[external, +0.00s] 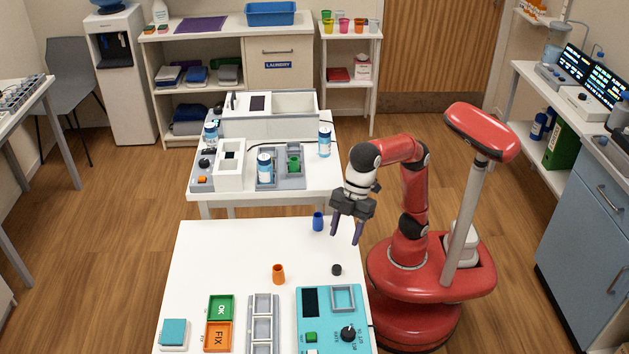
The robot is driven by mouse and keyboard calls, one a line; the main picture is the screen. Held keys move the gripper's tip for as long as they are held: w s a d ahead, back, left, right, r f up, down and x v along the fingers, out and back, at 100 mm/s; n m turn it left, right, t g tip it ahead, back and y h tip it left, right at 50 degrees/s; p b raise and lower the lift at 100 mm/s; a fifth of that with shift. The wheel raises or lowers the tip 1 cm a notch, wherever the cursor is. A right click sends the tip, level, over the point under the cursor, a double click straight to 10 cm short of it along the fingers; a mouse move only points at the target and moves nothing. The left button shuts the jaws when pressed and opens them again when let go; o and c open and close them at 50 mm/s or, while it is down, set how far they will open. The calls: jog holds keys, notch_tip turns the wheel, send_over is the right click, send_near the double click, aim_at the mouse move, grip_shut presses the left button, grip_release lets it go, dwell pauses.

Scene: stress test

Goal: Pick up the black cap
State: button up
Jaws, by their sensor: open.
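A small black cap (337,270) lies on the white table (222,259) near its right edge, behind the teal device. My gripper (346,240) hangs above the right side of the table, fingers pointing down. It is open, with a gap between the two dark fingers and nothing visible between them. In the picture the fingertips are a little above the cap and apart from it. The exact height over the table is hard to tell.
A teal device (333,321), a grey rack (262,325) and green and orange trays (219,322) line the front. The table's middle left is clear.

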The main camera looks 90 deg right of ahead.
aim_at(337, 267)
notch_tip(337, 267, down, 3)
jog(key=shift+f, duration=0.15)
jog(key=b+x, duration=0.1)
jog(key=x, duration=0.6)
jog(key=shift+w+a+b, duration=0.15)
jog(key=shift+a+b, duration=0.05)
jog(key=shift+b, duration=0.1)
jog(key=c, duration=1.1)
